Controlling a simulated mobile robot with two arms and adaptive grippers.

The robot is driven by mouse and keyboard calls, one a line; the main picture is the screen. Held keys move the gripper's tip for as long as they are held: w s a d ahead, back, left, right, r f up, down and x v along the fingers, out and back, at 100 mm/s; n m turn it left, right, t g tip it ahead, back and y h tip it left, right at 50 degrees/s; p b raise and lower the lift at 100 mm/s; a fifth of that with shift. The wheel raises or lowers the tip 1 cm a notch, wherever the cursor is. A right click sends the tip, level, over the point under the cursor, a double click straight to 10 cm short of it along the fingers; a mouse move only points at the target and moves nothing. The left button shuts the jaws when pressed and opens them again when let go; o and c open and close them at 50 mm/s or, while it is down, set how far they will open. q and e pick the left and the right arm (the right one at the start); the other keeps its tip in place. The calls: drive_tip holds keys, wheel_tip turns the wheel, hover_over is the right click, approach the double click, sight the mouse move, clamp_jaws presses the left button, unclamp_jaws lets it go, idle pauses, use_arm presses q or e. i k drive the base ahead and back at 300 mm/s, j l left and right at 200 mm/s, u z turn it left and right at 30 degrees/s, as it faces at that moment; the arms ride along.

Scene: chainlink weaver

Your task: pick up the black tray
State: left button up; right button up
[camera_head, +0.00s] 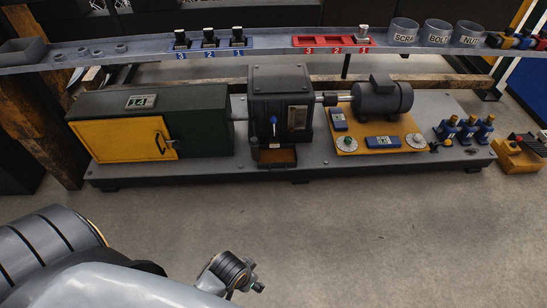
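No tray that is plainly black stands out. A dark grey open bin (22,51) sits at the left end of the long shelf. A small dark tray with a brown inside (277,156) is at the foot of the black machine housing (281,105); I cannot tell which of these is the black tray. My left arm comes in from the lower left, and its small far end (235,274) is over the floor, well short of the machine. Its fingers cannot be made out. My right gripper is out of view.
The grey machine base (330,172) carries a green and yellow cabinet (150,125) and a motor (382,98). The shelf (270,47) above holds blue and red numbered racks and several labelled cups (438,33). A yellow block (518,155) is at right. The front floor is clear.

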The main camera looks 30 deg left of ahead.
sight(285, 156)
drive_tip(key=i+j, duration=0.15)
drive_tip(key=j, duration=0.25)
drive_tip(key=i+j, duration=0.1)
drive_tip(key=j, duration=0.3)
drive_tip(key=i+j+z, duration=0.1)
drive_tip(key=j, duration=0.3)
drive_tip(key=i+j, duration=0.15)
drive_tip(key=j, duration=0.25)
